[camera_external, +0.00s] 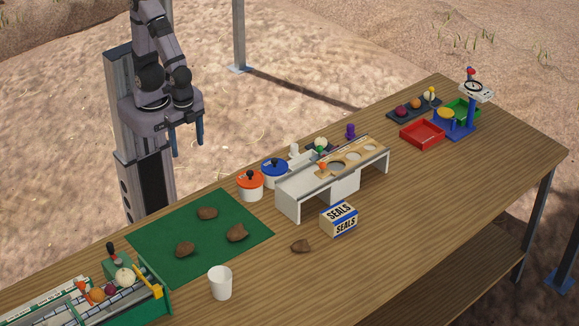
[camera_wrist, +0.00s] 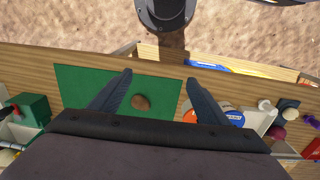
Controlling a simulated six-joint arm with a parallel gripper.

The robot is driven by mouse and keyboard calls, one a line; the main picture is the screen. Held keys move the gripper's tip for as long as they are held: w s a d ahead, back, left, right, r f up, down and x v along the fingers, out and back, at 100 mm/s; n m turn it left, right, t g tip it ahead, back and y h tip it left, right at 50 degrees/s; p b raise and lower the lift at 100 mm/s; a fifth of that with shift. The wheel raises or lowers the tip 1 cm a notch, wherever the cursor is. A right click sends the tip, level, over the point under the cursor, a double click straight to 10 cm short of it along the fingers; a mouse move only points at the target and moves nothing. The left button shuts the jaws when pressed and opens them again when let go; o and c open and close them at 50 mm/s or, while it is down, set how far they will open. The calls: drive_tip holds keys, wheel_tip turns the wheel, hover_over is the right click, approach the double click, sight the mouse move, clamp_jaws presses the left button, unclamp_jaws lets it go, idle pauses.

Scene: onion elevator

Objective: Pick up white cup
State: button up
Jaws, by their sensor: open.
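The white cup (camera_external: 220,283) stands upright on the wooden table, just off the front right edge of the green mat (camera_external: 165,232). The cup is not visible in the wrist view. My gripper (camera_external: 187,150) is raised behind and above the table, well apart from the cup. Its two fingers point down. In the wrist view my gripper (camera_wrist: 160,92) is open and empty, with the green mat (camera_wrist: 75,90) and a brown lump (camera_wrist: 141,102) far below between the fingers.
Several brown lumps (camera_external: 236,233) lie on the mat. A green conveyor-like device (camera_external: 152,300) holds onions at the left. Lidded pots (camera_external: 250,188), a white stand (camera_external: 291,205) and a SEALS box (camera_external: 339,218) stand to the right. A red tray (camera_external: 422,134) is farther right. The table's front right is clear.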

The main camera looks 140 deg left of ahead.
drive_tip(key=shift+o, duration=0.4)
drive_tip(key=w+f+m+t+b, duration=0.1)
drive_tip(key=w+f+t+b, duration=0.3)
drive_tip(key=w, duration=1.2)
drive_tip(key=w+f+m+t+b, duration=0.15)
drive_tip(key=w+t+b, duration=0.4)
drive_tip(key=w, duration=0.95)
drive_tip(key=m+h+b, duration=0.7)
drive_tip(key=h, duration=0.3)
approach(218, 285)
drive_tip(key=shift+n+t, duration=0.25)
drive_tip(key=shift+t, duration=0.2)
drive_tip(key=shift+s+f+p+x, duration=0.1)
drive_tip(key=shift+f+p+x, duration=0.1)
drive_tip(key=shift+x, duration=0.9)
drive_tip(key=shift+s+f+p+x, duration=0.1)
drive_tip(key=shift+f+p+x, duration=0.05)
drive_tip(key=shift+x, duration=0.95)
drive_tip(key=shift+s+f+p+x, duration=0.1)
drive_tip(key=shift+f+p+x, duration=0.1)
drive_tip(key=shift+x, duration=0.9)
drive_tip(key=c, duration=1.1)
